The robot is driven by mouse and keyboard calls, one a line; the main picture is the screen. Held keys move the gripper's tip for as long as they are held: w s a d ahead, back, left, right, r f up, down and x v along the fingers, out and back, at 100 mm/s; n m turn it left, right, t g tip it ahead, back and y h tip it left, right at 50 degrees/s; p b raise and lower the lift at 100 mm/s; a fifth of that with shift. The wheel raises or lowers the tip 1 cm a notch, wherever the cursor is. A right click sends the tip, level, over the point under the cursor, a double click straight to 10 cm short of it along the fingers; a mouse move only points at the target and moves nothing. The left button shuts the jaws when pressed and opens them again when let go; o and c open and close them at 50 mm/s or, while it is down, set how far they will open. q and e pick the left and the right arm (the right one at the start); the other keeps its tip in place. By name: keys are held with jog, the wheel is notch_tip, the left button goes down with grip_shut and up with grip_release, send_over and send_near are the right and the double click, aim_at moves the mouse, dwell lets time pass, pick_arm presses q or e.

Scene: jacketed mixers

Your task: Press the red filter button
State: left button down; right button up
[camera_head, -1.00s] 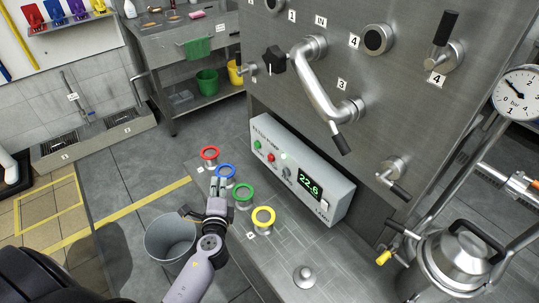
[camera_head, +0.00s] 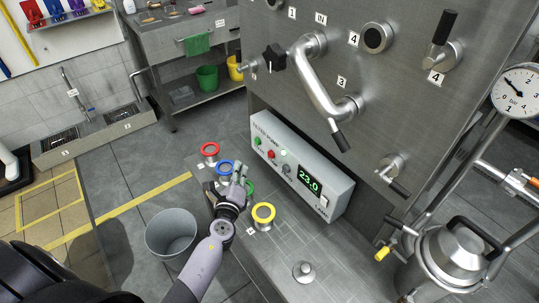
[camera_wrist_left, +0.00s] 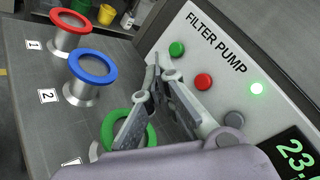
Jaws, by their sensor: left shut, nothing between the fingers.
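The filter pump (camera_head: 300,170) is a pale box with a sloped front, labelled "FILTER PUMP" in the left wrist view (camera_wrist_left: 217,45). Its red button (camera_head: 271,155) sits beside a green button (camera_head: 257,141). In the left wrist view the red button (camera_wrist_left: 203,82) is unobstructed, just right of my fingers, and the green button (camera_wrist_left: 177,48) is beyond the tips. My left gripper (camera_head: 241,169) is shut and empty, in front of the panel and apart from the red button in the head view. Its fingertips (camera_wrist_left: 158,68) meet in the left wrist view. My right gripper is not in view.
Red (camera_head: 210,149), blue (camera_head: 226,168), green (camera_wrist_left: 112,130) and yellow (camera_head: 264,212) ringed ports stand on the steel ledge. My left gripper partly hides the green one. The pump display (camera_head: 309,178) reads 23.0. A grey bin (camera_head: 171,233) stands on the floor.

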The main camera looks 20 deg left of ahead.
aim_at(271, 154)
pick_arm(q)
jog(key=w+d, duration=0.3)
jog(key=w, duration=0.3)
jog(key=shift+d, duration=0.35)
jog(key=shift+w, duration=0.1)
jog(key=shift+w+b, duration=0.15)
jog(key=shift+b, duration=0.15)
dwell(0.8)
jog(key=shift+w+d, duration=0.2)
jog(key=shift+w, duration=0.05)
jog(key=shift+w+d, duration=0.25)
jog(key=shift+w, duration=0.1)
dwell(0.8)
jog(key=shift+s+a, duration=0.45)
jog(key=shift+s, duration=0.3)
